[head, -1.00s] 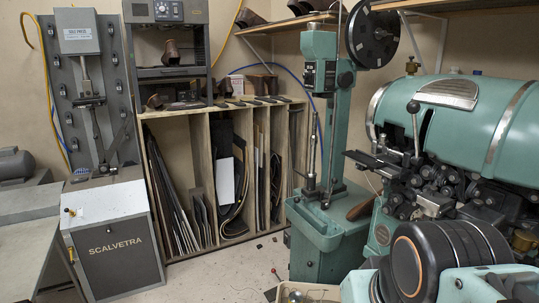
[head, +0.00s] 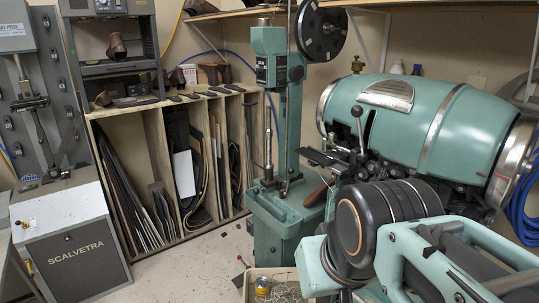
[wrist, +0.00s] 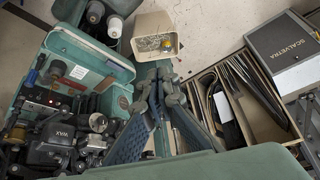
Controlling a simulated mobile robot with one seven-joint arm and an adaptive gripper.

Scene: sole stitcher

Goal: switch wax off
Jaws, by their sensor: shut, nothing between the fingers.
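A black box with lettering that looks like WAX (wrist: 58,133) sits among dark machine parts at the lower left of the wrist view. I cannot make out its switch or the switch's setting. My gripper (wrist: 157,72) is shut and empty in the middle of the wrist view, apart from the box and to its right. The big green machine with a barrel-shaped cover (head: 410,110) stands at the right of the head view. My arm hides its lower part there, and my gripper is not in the head view.
A green column machine (head: 270,105) stands left of the barrel. A bin of thread scraps (wrist: 165,25) is on the floor near an open green tray (wrist: 90,72). Wooden racks (head: 155,140) and a grey SCALVETRA cabinet (head: 82,256) stand left. Floor between them is mostly clear.

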